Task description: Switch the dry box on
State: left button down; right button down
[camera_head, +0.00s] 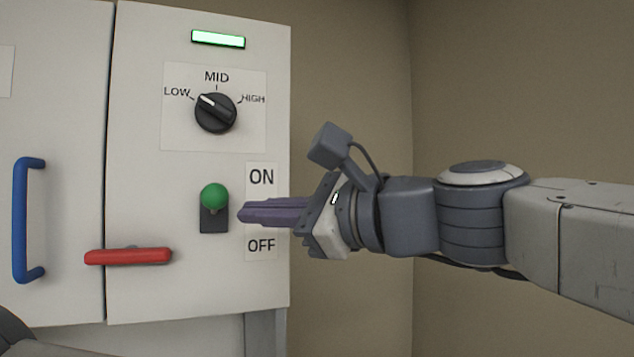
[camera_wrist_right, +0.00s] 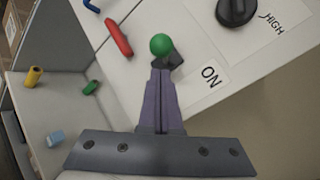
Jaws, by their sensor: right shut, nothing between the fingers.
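The dry box (camera_head: 140,200) is a white cabinet with a control panel on its right part. A switch with a green ball knob (camera_head: 214,196) on a dark base stands between the ON label (camera_head: 261,177) and the OFF label (camera_head: 261,245); the knob is at the upper end of the base. A lamp bar (camera_head: 218,39) at the top glows green. My right gripper (camera_head: 242,214) is shut and empty, its tips just right of the switch. In the right wrist view the green knob (camera_wrist_right: 161,44) is just beyond the fingertips. Whether they touch is unclear. My left gripper is not seen.
A black dial (camera_head: 216,113) with LOW, MID and HIGH marks points toward LOW. A red handle (camera_head: 128,257) lies level below left of the switch. A blue handle (camera_head: 26,219) is on the left door. Yellow, green and blue pieces appear lower down in the wrist view.

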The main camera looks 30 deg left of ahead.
jog(key=shift+s+a+r, duration=0.3)
jog(key=shift+a, duration=0.25)
jog(key=shift+w+a+r+p, duration=0.1)
jog(key=shift+r+p, duration=0.35)
jog(key=shift+r, duration=0.1)
jog(key=shift+w+a+r+p, duration=0.1)
jog(key=shift+r+p, duration=0.3)
jog(key=shift+r, duration=0.1)
